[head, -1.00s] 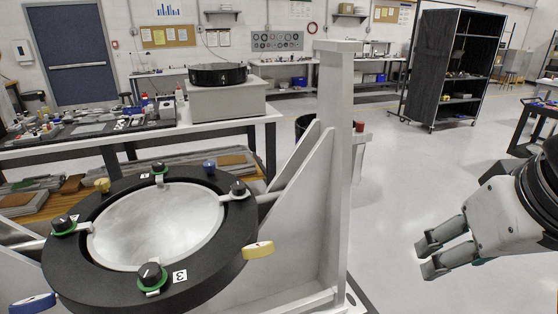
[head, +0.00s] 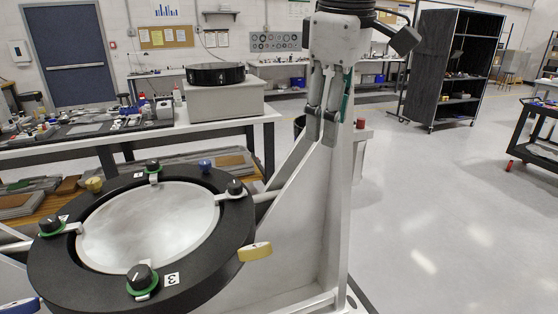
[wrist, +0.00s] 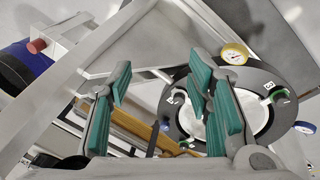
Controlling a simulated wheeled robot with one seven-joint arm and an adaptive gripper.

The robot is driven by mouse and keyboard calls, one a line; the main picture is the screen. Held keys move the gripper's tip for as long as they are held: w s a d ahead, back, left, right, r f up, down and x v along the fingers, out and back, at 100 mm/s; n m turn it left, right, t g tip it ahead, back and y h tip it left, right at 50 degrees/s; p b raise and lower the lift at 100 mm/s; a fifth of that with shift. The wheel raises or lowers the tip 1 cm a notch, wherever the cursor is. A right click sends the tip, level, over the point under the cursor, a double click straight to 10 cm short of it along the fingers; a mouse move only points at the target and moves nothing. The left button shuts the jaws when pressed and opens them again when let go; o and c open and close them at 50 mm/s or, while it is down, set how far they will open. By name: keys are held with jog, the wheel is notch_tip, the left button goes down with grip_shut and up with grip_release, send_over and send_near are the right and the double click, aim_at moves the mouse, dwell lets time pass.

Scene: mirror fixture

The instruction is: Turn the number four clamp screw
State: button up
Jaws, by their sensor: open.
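The round black mirror fixture (head: 45,270) with a silver disc (head: 150,225) is at the lower left of the head view. Black clamp knobs stand around its rim: front (head: 142,278), left (head: 50,224), back (head: 152,165) and right (head: 235,187). The front one has a label reading 3 (head: 171,279); I cannot read a number four on any label. My gripper (head: 322,138) points down in front of the grey stand, right of the fixture and apart from the knobs. In the wrist view my gripper (wrist: 160,72) is open and empty, with the fixture (wrist: 262,75) beyond its right finger.
The fixture's grey upright stand (head: 315,220) rises close behind my gripper. A bench with a grey box (head: 225,101) and a black ring (head: 215,73) is behind. Open floor lies to the right.

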jog(key=w+a+n+g, duration=0.1)
jog(key=w+a+n, duration=0.35)
jog(key=a, duration=0.35)
jog(key=n+g+b, duration=0.1)
jog(key=n+g, duration=0.1)
jog(key=n, duration=0.3)
send_near(235, 183)
jog(key=f, duration=0.3)
jog(key=f+p, duration=0.1)
jog(key=f, duration=0.4)
jog(key=shift+s+f+p, duration=0.3)
jog(key=shift+f, duration=0.05)
jog(key=shift+a, duration=0.1)
grip_shut()
